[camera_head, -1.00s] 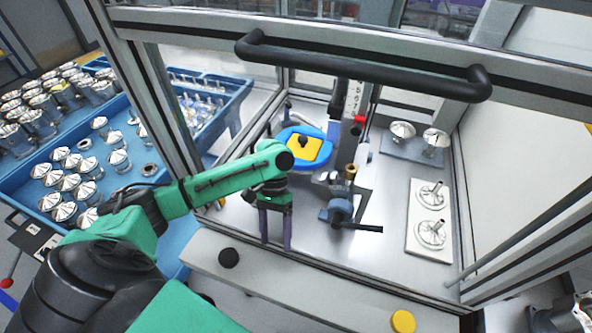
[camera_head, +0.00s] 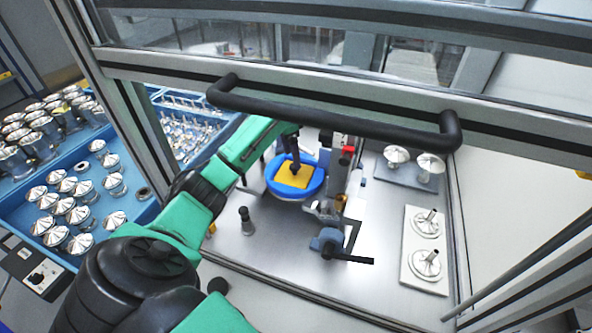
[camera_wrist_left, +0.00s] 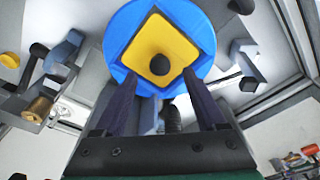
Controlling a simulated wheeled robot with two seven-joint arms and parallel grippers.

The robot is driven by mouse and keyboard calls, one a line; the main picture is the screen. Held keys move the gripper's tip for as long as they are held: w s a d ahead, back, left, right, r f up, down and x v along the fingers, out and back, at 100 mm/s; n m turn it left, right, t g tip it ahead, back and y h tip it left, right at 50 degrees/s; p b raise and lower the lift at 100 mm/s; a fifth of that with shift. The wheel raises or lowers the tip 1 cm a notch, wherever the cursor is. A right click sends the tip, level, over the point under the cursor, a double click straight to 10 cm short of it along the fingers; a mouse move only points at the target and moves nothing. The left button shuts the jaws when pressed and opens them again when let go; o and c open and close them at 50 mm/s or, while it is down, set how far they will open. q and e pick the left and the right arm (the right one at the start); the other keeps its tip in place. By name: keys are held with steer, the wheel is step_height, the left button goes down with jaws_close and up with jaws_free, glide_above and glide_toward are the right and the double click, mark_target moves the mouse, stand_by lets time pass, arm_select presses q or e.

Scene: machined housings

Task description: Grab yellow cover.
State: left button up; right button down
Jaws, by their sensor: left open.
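The yellow cover (camera_head: 294,175) is a square plate with rounded corners, lying in a round blue holder (camera_head: 270,183) inside the machine. In the left wrist view the yellow cover (camera_wrist_left: 143,52) has a black knob at its middle, and the blue holder (camera_wrist_left: 121,25) surrounds it. My left gripper (camera_head: 294,168) reaches in under the door handle and is over the cover. In the left wrist view its open fingers (camera_wrist_left: 158,84) stand to either side of the cover's near corner, with nothing between them. The right gripper is not in view.
A black door handle (camera_head: 335,125) crosses above my left arm. A clamp with a lever (camera_head: 330,240) stands close to the holder's near right. Metal discs lie on a white plate (camera_head: 424,282) at right. Blue trays (camera_head: 25,210) of metal parts stand at left.

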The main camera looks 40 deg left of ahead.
mark_target(293, 166)
arm_select(q)
steer(key=f+p, duration=0.1)
steer(key=f, duration=0.2)
steer(key=shift+w+d+f+p, duration=0.15)
steer(key=shift+w+f+p, duration=0.05)
steer(key=shift+f+p, duration=0.15)
steer(key=shift+f, duration=0.15)
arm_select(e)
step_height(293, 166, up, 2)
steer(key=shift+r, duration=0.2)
arm_select(q)
steer(key=shift+w, duration=0.1)
jaws_close()
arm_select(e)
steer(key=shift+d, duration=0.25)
